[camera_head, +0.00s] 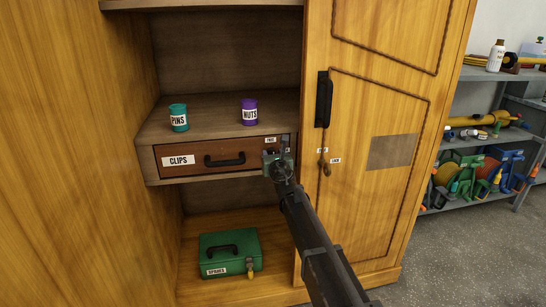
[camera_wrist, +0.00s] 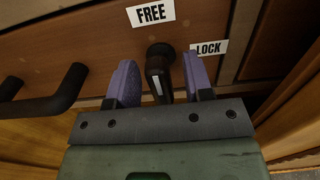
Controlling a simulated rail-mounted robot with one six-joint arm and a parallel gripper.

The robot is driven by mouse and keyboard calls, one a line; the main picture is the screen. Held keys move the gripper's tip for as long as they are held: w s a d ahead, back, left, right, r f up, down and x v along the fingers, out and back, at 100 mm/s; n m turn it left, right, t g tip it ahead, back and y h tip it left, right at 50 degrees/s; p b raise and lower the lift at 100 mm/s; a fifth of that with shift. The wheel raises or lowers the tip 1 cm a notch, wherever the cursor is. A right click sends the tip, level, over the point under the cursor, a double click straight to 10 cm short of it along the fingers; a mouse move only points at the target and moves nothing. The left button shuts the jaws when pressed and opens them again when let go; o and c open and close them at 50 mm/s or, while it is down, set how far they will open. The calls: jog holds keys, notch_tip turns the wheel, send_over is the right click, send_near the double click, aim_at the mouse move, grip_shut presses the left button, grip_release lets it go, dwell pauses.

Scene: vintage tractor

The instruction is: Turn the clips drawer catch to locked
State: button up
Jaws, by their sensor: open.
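The clips drawer (camera_head: 195,170) is shut in the cabinet, with a CLIPS label and a black handle. Its catch (camera_wrist: 159,62) is a dark knob with a short lever and a white line, in the middle of the wrist view. The lever hangs roughly downward. The FREE label (camera_wrist: 151,12) is above it and the LOCK label (camera_wrist: 208,48) is to its right. My gripper (camera_wrist: 160,80) is open, its two purple fingers on either side of the lever, with gaps visible. In the head view my gripper (camera_head: 279,158) hides the catch.
A teal PINS can (camera_head: 179,118) and a purple NUTS can (camera_head: 249,112) stand above the drawer. A green box (camera_head: 230,251) sits below. The cabinet door (camera_head: 375,200) with its own latch (camera_head: 326,169) is just right of my gripper. Shelves stand at far right.

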jog(key=shift+c, duration=0.5)
grip_shut()
jog(key=shift+m, duration=0.4)
jog(key=m, duration=0.4)
jog(key=shift+d, duration=0.15)
jog(key=m, duration=0.4)
jog(key=shift+f+m, duration=0.15)
jog(key=shift+m, duration=0.25)
jog(key=m, duration=0.4)
jog(key=shift+d, duration=0.1)
jog(key=shift+f+m, duration=0.15)
jog(key=shift+m, duration=2.05)
